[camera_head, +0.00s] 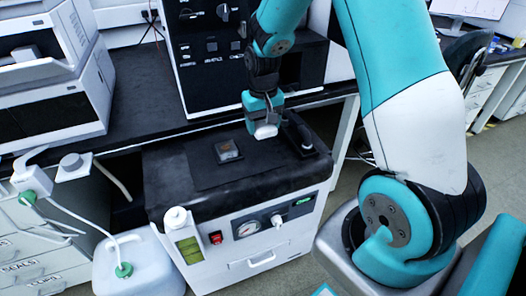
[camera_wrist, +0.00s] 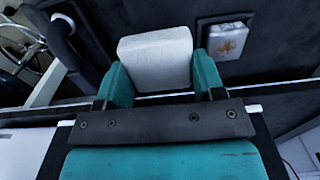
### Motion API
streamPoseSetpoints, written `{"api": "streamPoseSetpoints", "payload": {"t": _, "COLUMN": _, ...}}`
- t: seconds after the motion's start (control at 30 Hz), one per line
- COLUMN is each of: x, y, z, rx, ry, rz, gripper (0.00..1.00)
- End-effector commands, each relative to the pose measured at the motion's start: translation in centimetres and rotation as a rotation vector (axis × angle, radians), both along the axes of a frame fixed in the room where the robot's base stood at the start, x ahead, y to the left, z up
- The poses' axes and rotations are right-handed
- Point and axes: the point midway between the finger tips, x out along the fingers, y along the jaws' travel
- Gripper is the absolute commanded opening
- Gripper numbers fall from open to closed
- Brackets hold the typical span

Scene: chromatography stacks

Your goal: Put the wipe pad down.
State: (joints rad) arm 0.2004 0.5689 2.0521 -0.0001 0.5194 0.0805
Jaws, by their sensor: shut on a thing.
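The wipe pad (camera_wrist: 156,60) is a white block with rounded corners. My gripper (camera_wrist: 160,84) is shut on it, with a teal finger on each side. In the head view my gripper (camera_head: 265,119) hangs over the right part of the black top of a white cart, and the pad (camera_head: 266,131) shows as a small white piece at its lower end. I cannot tell whether the pad touches the surface beneath.
A small square dish (camera_head: 228,151) with a brownish patch lies on a dark mat (camera_head: 205,176) left of my gripper. The cart top (camera_head: 165,171) has bare room at left. A bench edge (camera_head: 140,139) runs behind.

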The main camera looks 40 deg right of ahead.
Motion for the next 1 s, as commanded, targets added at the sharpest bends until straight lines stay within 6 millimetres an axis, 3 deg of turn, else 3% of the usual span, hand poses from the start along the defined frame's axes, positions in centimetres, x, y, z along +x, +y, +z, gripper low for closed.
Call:
{"api": "streamPoseSetpoints", "payload": {"t": 0.1, "x": -0.1, "y": 0.0, "z": -3.0, "rx": 0.001, "ry": 0.004, "rz": 0.0, "gripper": 0.4}}
{"api": "streamPoseSetpoints", "payload": {"t": 0.57, "x": 0.0, "y": 0.0, "z": -8.7, "rx": 0.001, "ry": 0.002, "rz": 0.001, "gripper": 0.4}}
{"api": "streamPoseSetpoints", "payload": {"t": 1.0, "x": 0.0, "y": 0.0, "z": -9.6, "rx": 0.0, "ry": 0.0, "rz": 0.001, "gripper": 0.4}}
